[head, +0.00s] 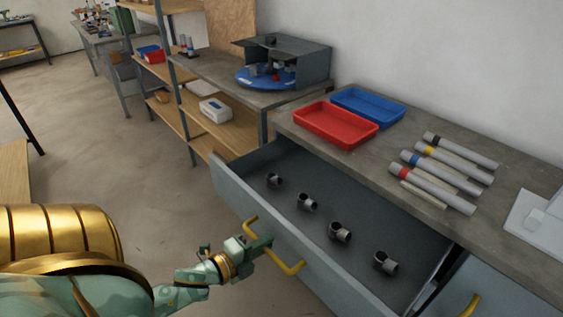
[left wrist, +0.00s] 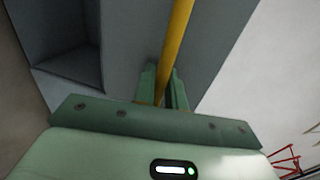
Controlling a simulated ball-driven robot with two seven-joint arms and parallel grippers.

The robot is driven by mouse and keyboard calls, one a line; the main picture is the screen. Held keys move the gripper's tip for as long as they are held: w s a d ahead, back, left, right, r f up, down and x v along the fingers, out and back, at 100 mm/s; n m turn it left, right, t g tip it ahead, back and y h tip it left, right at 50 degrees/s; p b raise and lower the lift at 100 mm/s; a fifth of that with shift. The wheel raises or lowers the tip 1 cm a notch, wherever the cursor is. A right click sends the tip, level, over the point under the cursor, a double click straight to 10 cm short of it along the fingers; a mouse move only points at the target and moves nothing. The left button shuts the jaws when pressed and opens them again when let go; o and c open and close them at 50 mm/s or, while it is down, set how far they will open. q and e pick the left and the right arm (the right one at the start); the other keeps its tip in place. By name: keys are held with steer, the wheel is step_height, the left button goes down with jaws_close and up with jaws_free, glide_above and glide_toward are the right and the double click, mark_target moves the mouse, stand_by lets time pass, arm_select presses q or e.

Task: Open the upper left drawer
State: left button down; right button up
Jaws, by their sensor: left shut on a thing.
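The upper left drawer (head: 300,262) is pulled out from under the grey worktop, and its inside shows. Several dark and grey pipe fittings (head: 340,232) stand in a row on its floor. Its yellow bar handle (head: 287,265) is on the grey front. My left gripper (head: 262,246) is shut on the handle, near its middle. In the left wrist view the yellow handle (left wrist: 180,35) runs between the two green fingers (left wrist: 162,90). My right gripper is not in view.
On the worktop (head: 390,155) are a red tray (head: 336,125), a blue tray (head: 367,106) and several grey tubes with coloured bands (head: 440,180). Another drawer with a yellow handle (head: 470,306) is at the lower right. Shelving (head: 205,130) stands left of the worktop. Floor left of the drawer is clear.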

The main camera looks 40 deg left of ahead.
arm_select(q)
steer(key=f+p+v, duration=0.1)
steer(key=v, duration=0.6)
steer(key=shift+s+f, duration=0.2)
steer(key=shift+f, duration=0.05)
steer(key=c, duration=1.5)
jaws_free()
steer(key=p+v, duration=0.1)
steer(key=v, duration=1.5)
steer(key=shift+p, duration=0.4)
steer(key=shift+s+d, duration=0.1)
